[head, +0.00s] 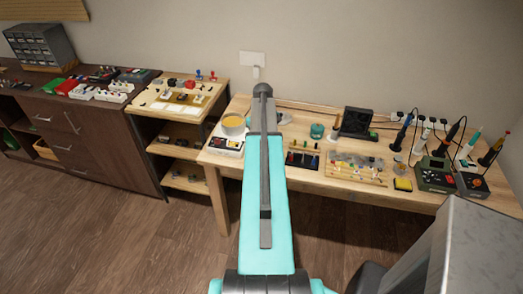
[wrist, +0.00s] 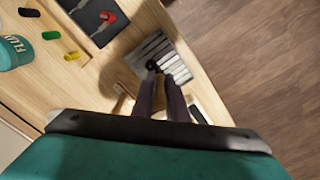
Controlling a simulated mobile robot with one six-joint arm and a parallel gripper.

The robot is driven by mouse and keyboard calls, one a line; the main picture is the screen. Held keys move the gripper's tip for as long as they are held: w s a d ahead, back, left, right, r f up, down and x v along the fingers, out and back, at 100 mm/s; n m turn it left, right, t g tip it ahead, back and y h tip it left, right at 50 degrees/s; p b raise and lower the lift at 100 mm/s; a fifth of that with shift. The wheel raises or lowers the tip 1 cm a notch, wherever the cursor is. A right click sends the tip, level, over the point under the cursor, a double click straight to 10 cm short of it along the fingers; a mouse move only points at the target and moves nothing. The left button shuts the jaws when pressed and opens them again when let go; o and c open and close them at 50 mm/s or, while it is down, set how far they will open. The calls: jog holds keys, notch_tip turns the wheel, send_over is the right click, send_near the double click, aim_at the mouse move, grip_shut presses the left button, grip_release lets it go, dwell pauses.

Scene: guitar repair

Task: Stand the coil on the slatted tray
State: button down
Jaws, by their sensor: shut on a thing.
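In the wrist view, my gripper (wrist: 160,82) points down with its two dark fingers close together. A small dark round thing, which looks like the coil (wrist: 152,66), shows at the fingertips, and the fingers are shut on it. Most of it is hidden by the fingers. The slatted tray (wrist: 180,69), grey with pale slats, lies on the bench just beyond and under the fingertips, near the bench edge. I cannot tell whether the coil touches the slats. In the head view, my arm hides the gripper, coil and tray.
A dark tray (wrist: 98,18) with a red-ended part is close by in the wrist view. Small coloured pieces and a teal jar (wrist: 14,52) are at left.

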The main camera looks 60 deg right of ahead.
jog(key=shift+f+p, duration=0.9)
jog(key=shift+f, duration=0.85)
jog(key=shift+f, duration=0.15)
jog(key=c, duration=1.7)
grip_release()
jog(key=shift+c, duration=0.2)
jog(key=shift+r, duration=0.25)
jog(key=shift+r+b, duration=2)
jog(key=shift+r, duration=3.95)
jog(key=shift+f, duration=0.1)
